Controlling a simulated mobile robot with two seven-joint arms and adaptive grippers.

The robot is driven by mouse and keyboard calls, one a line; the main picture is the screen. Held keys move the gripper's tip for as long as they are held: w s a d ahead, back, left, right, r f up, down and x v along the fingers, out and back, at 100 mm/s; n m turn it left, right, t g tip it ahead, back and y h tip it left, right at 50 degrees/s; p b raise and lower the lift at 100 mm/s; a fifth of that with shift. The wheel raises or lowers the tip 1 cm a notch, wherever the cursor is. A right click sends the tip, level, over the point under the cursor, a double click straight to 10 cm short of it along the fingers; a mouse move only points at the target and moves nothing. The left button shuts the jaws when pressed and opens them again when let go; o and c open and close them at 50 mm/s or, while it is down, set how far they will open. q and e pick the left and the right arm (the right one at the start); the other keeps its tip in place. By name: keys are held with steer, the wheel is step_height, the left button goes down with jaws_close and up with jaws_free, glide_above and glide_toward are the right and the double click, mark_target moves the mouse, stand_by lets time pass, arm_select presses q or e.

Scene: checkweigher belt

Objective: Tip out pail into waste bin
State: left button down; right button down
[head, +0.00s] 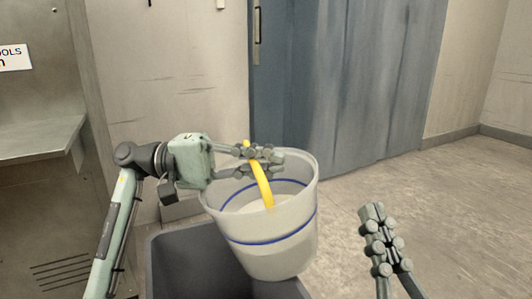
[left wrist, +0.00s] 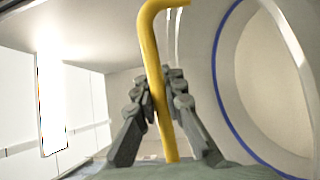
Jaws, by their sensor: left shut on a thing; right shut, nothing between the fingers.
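A whitish pail (head: 280,240) with a blue stripe and a yellow handle (head: 262,180) hangs in the air, slightly tilted, in the head view. My left gripper (head: 268,160) is shut on the yellow handle, at the pail's rim. The handle (left wrist: 152,70) also shows between the fingers in the left wrist view, with the pail (left wrist: 205,60) beside it at the right. Something pale shows inside the pail; I cannot tell what it is. A dark grey waste bin (head: 185,240) stands below the pail, partly hidden by it. My right gripper (head: 376,228) is shut and empty, right of the pail.
A blue-grey door (head: 340,90) and a pale wall (head: 165,80) stand behind. A metal cabinet with a shelf (head: 40,138) is at the left, close to my left arm. The floor (head: 440,200) at the right is clear.

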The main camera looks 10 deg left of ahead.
steer(key=w+d+f+g+h+p, duration=0.1)
steer(key=d+f+g+h+p, duration=0.15)
steer(key=f+g, duration=0.45)
steer(key=w+d+f+g+h+p, duration=0.2)
steer(key=d+f+g+h, duration=0.1)
steer(key=f, duration=0.8)
arm_select(q)
steer(key=shift+w+d+r+n+g+y+p, duration=0.1)
steer(key=shift+w+d+r+n+y+p, duration=0.25)
steer(key=shift+d+y+p, duration=0.75)
steer(key=shift+w+d+r+n+g+y+p, duration=0.2)
steer(key=shift+r+n+y+p, duration=0.4)
steer(key=shift+y, duration=1.05)
steer(key=shift+w+d+r+n+y+p, duration=0.2)
steer(key=shift+d+n+y+p, duration=0.15)
steer(key=shift+d+y+p, duration=0.65)
arm_select(e)
steer(key=s+d+f+m+g+h, duration=0.1)
steer(key=s+d+f+g+h, duration=0.3)
steer(key=s+d+f+g, duration=0.6)
steer(key=shift+s+d+f+m, duration=0.4)
steer(key=shift+s+d+f, duration=1.05)
steer(key=shift+f, duration=0.4)
arm_select(q)
steer(key=shift+s+a+y, duration=0.1)
steer(key=shift+a+y, duration=0.1)
steer(key=shift+y, duration=0.15)
arm_select(e)
steer(key=shift+s+h, duration=0.1)
steer(key=shift+h, duration=0.15)
